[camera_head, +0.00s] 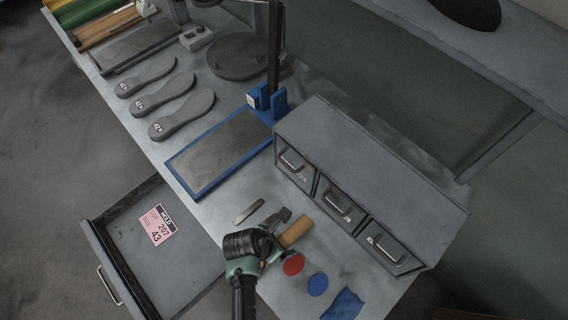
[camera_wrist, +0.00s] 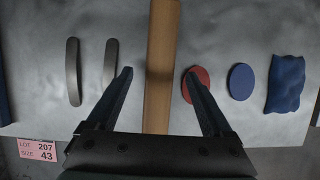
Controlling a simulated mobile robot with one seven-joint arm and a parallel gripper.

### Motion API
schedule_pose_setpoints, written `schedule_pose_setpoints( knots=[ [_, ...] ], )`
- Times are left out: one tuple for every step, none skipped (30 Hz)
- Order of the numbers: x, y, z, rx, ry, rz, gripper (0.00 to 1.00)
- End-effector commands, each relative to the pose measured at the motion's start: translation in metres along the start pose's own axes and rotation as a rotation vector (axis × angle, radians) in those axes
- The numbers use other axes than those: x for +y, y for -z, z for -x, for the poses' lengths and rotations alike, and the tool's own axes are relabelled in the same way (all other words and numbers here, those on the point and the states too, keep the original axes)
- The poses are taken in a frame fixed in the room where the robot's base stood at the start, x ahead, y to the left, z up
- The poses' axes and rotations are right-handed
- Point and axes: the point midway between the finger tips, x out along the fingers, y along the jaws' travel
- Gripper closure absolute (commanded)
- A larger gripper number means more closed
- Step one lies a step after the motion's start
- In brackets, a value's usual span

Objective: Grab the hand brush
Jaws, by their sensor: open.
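The hand brush shows as a light wooden bar (camera_head: 297,231) on the grey bench top, partly hidden by my gripper in the head view. In the wrist view the wooden bar (camera_wrist: 161,45) runs upright through the middle of the picture; no bristles can be made out. My gripper (camera_wrist: 159,72) is open, with one finger on each side of the bar and a gap showing on both sides. It points down at the brush near the bench's front edge (camera_head: 278,236). Whether the fingers are level with the bar or above it is hard to tell.
Thin metal strips (camera_wrist: 73,72) lie left of the brush. A red disc (camera_wrist: 200,80), partly behind a finger, a blue disc (camera_wrist: 241,81) and a blue cloth (camera_wrist: 286,83) lie right. An open drawer (camera_head: 188,275) holds a pink label (camera_head: 157,225). A drawer cabinet (camera_head: 370,180) stands behind.

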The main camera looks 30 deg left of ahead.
Motion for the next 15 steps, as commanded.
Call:
schedule_pose_setpoints(
  knots=[
    [0.000,-0.001,-0.006,0.000,0.002,0.000,0.15],
    [0.000,-0.001,-0.009,-0.001,0.001,0.000,0.15],
    [0.000,-0.001,-0.013,0.000,0.002,0.000,0.15],
    [0.000,-0.001,-0.015,0.000,0.002,0.000,0.15],
    [0.000,-0.001,-0.017,0.000,0.001,0.000,0.15],
    [0.000,-0.001,-0.019,-0.001,0.000,-0.001,0.15],
    [0.000,-0.001,-0.019,-0.001,0.000,-0.001,0.15],
    [0.000,-0.001,-0.020,-0.001,0.000,-0.001,0.15],
    [0.000,-0.001,-0.020,-0.001,0.000,-0.001,0.15],
    [0.000,-0.001,-0.021,-0.001,0.000,-0.001,0.15],
    [0.000,-0.001,-0.021,-0.001,0.000,-0.001,0.15],
    [0.000,-0.001,-0.020,-0.001,0.000,-0.001,0.15],
    [0.000,-0.001,-0.020,-0.001,0.000,-0.001,0.15],
    [0.000,-0.001,-0.020,-0.001,0.000,-0.001,0.15],
    [0.000,-0.001,-0.020,-0.001,0.000,0.000,0.19]
  ],
)
